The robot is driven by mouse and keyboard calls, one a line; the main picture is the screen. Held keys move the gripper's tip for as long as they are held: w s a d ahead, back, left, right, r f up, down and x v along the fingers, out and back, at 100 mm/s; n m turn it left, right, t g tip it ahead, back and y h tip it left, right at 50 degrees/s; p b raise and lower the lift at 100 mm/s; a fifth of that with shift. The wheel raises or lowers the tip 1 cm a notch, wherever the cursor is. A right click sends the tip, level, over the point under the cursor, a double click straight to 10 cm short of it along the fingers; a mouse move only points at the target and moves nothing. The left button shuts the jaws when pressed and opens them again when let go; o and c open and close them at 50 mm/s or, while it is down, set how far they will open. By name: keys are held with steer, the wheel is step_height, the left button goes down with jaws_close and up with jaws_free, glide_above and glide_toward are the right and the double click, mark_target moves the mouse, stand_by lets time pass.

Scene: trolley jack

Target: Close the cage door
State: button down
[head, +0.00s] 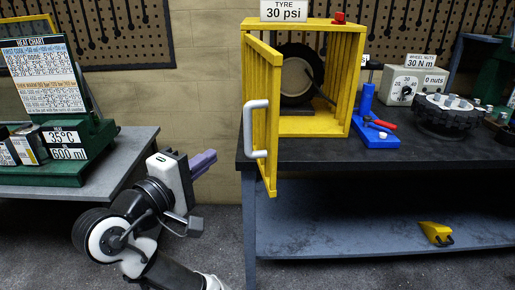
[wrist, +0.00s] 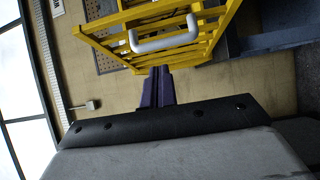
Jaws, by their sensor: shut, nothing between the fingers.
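The yellow barred cage (head: 318,128) stands on the dark workbench in the head view. Its door (head: 266,120) stands open, hinged out toward the front left. A white handle (head: 252,130) is fixed on the door's outer face. A wheel with a black tyre (head: 298,82) is inside the cage. My gripper (head: 212,158) is shut and empty, to the left of the door and a little below the handle, apart from it. In the wrist view the purple fingers (wrist: 159,75) point toward the door (wrist: 120,32), and the handle (wrist: 162,42) shows just beyond their tips.
A left bench (head: 125,150) holds a green heat-chart unit (head: 75,160). A yellow chock (head: 436,233) lies on the lower shelf.

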steer(key=p, duration=0.2)
glide_toward(268, 133)
steer(key=w, duration=0.4)
steer(key=shift+w+d+r, duration=0.1)
steer(key=shift+w+d, duration=0.4)
steer(key=shift+d, duration=0.3)
steer(key=shift+w+d+p, duration=0.1)
steer(key=shift+d+p, duration=0.25)
steer(key=shift+d, duration=0.35)
steer(key=shift+d, duration=0.1)
